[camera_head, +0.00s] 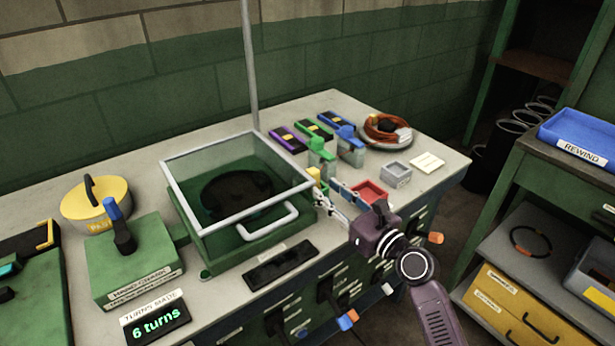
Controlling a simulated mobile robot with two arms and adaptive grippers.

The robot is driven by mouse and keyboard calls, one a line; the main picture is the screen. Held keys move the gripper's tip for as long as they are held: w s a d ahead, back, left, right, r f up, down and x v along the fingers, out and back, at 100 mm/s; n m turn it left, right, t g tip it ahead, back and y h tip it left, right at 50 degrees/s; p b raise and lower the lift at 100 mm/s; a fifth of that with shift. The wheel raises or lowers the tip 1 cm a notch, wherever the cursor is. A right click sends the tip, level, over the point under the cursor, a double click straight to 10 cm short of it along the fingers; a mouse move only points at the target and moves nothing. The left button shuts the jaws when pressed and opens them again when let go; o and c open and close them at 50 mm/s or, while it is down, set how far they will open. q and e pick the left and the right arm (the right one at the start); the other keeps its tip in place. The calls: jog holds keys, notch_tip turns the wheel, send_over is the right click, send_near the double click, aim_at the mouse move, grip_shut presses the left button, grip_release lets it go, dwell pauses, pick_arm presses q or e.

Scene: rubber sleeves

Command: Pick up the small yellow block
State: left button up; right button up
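The small yellow block (313,173) shows at the right edge of the glass-lidded green box, partly hidden by nearby things. My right gripper (325,195) reaches in from the lower right, with its pale fingers low over the bench just in front of the block. The fingers are small and overlap the clutter, so I cannot tell whether they are open or touch the block. My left gripper is not in view.
The green box (210,246) with its clear lid and white handle stands left of my gripper. A red tray (370,190), a grey tray (396,173) and upright green (320,150) and blue (350,145) pieces crowd the right side. A yellow round tin (95,203) stands left.

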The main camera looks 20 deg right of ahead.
aim_at(316, 179)
jog(key=shift+x, duration=3.6)
jog(key=shift+d+r, duration=0.15)
grip_shut()
